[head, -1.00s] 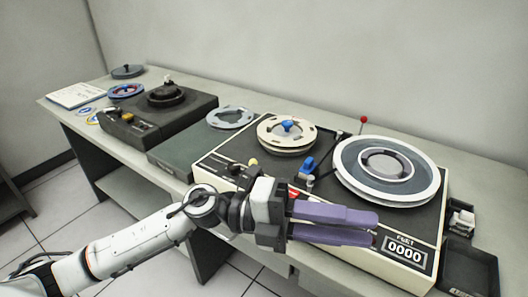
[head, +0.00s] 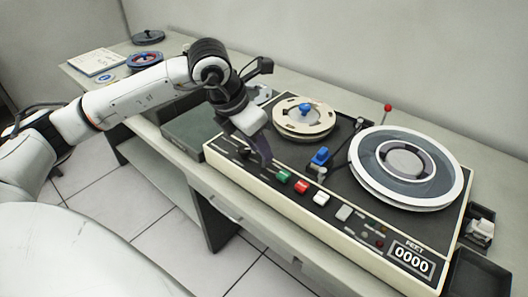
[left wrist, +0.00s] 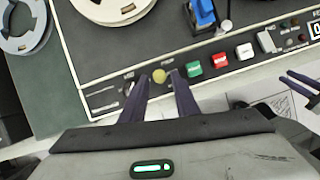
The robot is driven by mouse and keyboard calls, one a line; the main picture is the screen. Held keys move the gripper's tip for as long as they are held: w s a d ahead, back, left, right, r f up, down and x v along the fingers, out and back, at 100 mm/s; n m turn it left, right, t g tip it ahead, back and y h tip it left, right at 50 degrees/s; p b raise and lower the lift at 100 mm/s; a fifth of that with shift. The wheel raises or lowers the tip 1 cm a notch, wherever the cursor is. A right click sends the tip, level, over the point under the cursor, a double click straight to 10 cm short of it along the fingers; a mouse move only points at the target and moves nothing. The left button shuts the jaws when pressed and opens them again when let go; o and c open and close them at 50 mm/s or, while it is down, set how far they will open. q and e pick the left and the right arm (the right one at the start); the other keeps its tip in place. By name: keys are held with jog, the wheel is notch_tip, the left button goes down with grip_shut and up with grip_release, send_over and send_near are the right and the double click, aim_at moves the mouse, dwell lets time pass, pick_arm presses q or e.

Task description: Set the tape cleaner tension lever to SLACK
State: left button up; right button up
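The tape cleaner (head: 330,215) is a cream-edged deck with a black top at the front of the bench. My left gripper (head: 264,152) reaches down over its front left corner. In the left wrist view the left gripper (left wrist: 158,97) has its two purple fingers apart, with a yellow-knobbed lever (left wrist: 159,75) showing between their tips. I cannot tell whether they touch it. A small metal lever (left wrist: 129,87) shows beside the left finger. The labels there are too small to read. Purple fingers of my right gripper (left wrist: 302,84) show apart at the right edge of the left wrist view.
Green (head: 283,176), red (head: 302,186) and white (head: 321,198) buttons lie right of the fingers. A blue lever (head: 320,156) and two reels, one cream (head: 290,122) and one white-rimmed (head: 447,185), stand behind. A notebook (head: 97,62) lies at the far left.

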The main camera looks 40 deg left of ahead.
aim_at(260, 171)
pick_arm(q)
jog(key=shift+x, duration=1.85)
pick_arm(e)
jog(key=shift+r, duration=0.15)
pick_arm(q)
grip_shut()
jog(key=t+b, duration=0.1)
jog(key=b, duration=0.3)
jog(key=s+t+b, duration=0.1)
jog(key=b, duration=0.4)
jog(key=t+b, duration=0.2)
jog(key=b, duration=0.3)
jog(key=shift+s+a+f, duration=0.1)
jog(key=shift+s+f, duration=0.05)
jog(key=shift+f, duration=0.2)
jog(key=shift+s+r+t+h+b, duration=0.15)
jog(key=shift+t+h+b, duration=0.15)
jog(key=shift+b, duration=0.55)
jog(key=shift+r, duration=0.1)
pick_arm(e)
notch_tip(260, 171, down, 11)
jog(key=a, duration=0.1)
jog(key=shift+w+a+y, duration=0.3)
jog(key=shift+w+a, duration=0.05)
jog(key=shift+w, duration=0.1)
